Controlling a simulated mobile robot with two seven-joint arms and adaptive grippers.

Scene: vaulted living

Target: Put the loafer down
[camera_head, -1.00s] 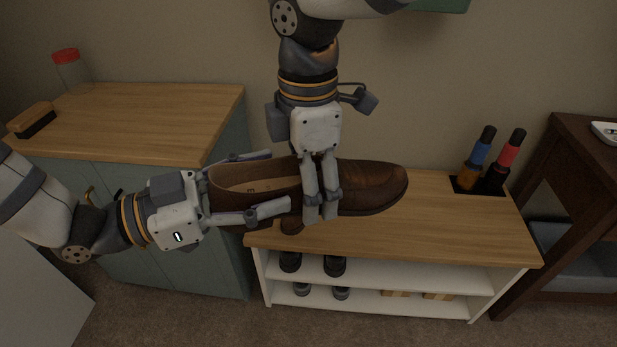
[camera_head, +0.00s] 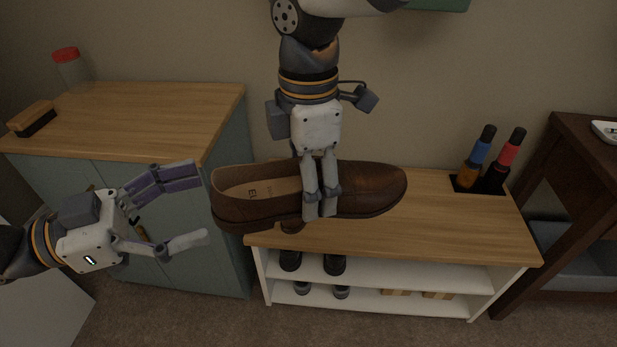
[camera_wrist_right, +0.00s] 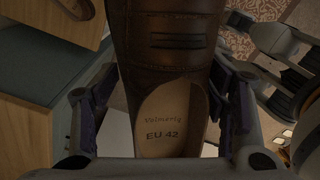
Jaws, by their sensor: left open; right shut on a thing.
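A brown leather loafer (camera_head: 370,189) is level in the head view, its toe to the right and its open heel to the left. My right gripper (camera_head: 320,210) comes down from above and is shut on the middle of the loafer. It appears held above the wooden bench top (camera_head: 440,230). In the right wrist view the loafer (camera_wrist_right: 172,60) lies between the two fingers, its insole marked EU 42. My left gripper (camera_head: 205,208) is open and empty, left of the heel and apart from it.
Two bottles (camera_head: 475,160) with blue and red bands stand in a dark holder at the bench's right end. Shoes (camera_head: 335,264) sit on the white shelf below. A cabinet (camera_head: 150,110) at left carries a brush (camera_head: 32,118) and a red-lidded jar (camera_head: 70,68).

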